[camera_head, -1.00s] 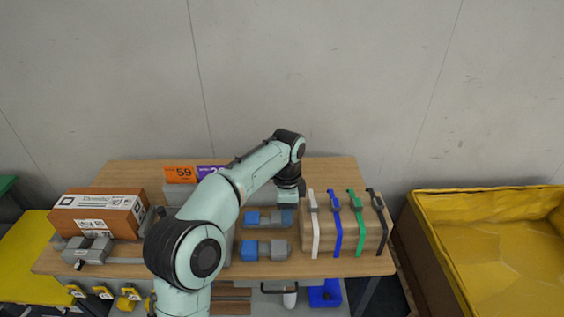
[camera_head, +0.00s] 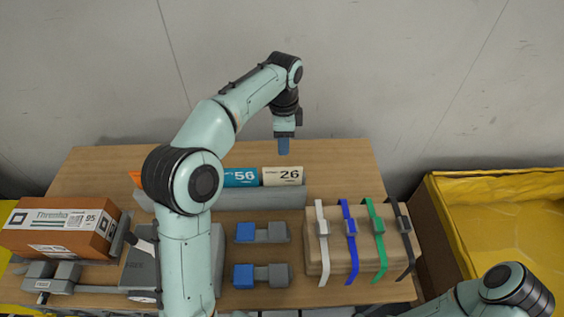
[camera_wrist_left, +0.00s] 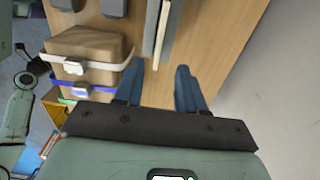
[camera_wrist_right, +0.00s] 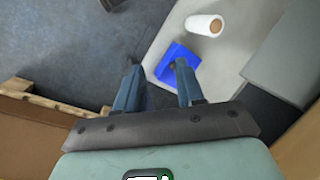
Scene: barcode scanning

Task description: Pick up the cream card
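The cream card (camera_head: 283,176), marked 26, stands upright in a long grey holder (camera_head: 262,199) at the back of the table, right of a blue card (camera_head: 241,177) marked 56. My left gripper (camera_head: 283,146) points down just above and behind the cream card in the head view, apart from it. In the left wrist view its two blue fingers (camera_wrist_left: 160,78) are spread and empty, with a pale upright edge and the grey holder ahead of them. My right gripper (camera_wrist_right: 157,65) is open and empty in the right wrist view; the head view shows only part of its arm.
The table (camera_head: 345,165) is bare behind the strapped box. A yellow-lined crate (camera_head: 500,215) stands at the right.

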